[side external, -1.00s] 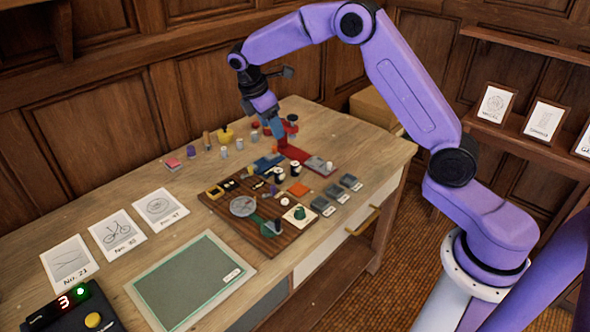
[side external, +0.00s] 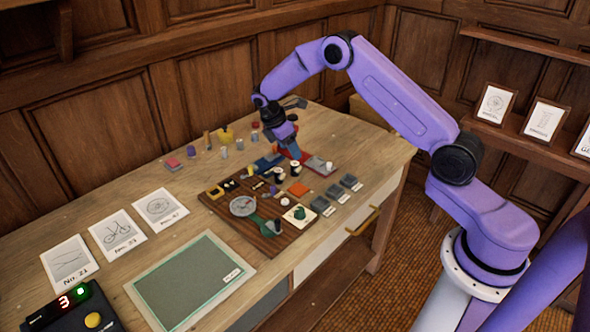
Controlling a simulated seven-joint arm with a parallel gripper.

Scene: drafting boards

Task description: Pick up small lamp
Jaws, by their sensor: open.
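My gripper (side external: 298,156) is open and low over the far right part of the table, above or beside a red base (side external: 318,164). Its fingers are small here and hide part of the red base. I cannot tell for sure which object is the small lamp. Small dark and white cylinders (side external: 280,174) stand in front of the gripper, near the far edge of the brown board. Nothing is visibly held.
The brown board (side external: 258,246) carries a round grey dial (side external: 243,206), a green piece (side external: 263,223) and several small parts. Grey blocks (side external: 334,191) lie to its right. A yellow object (side external: 227,134) and small cylinders stand behind. The green mat (side external: 190,283) is clear.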

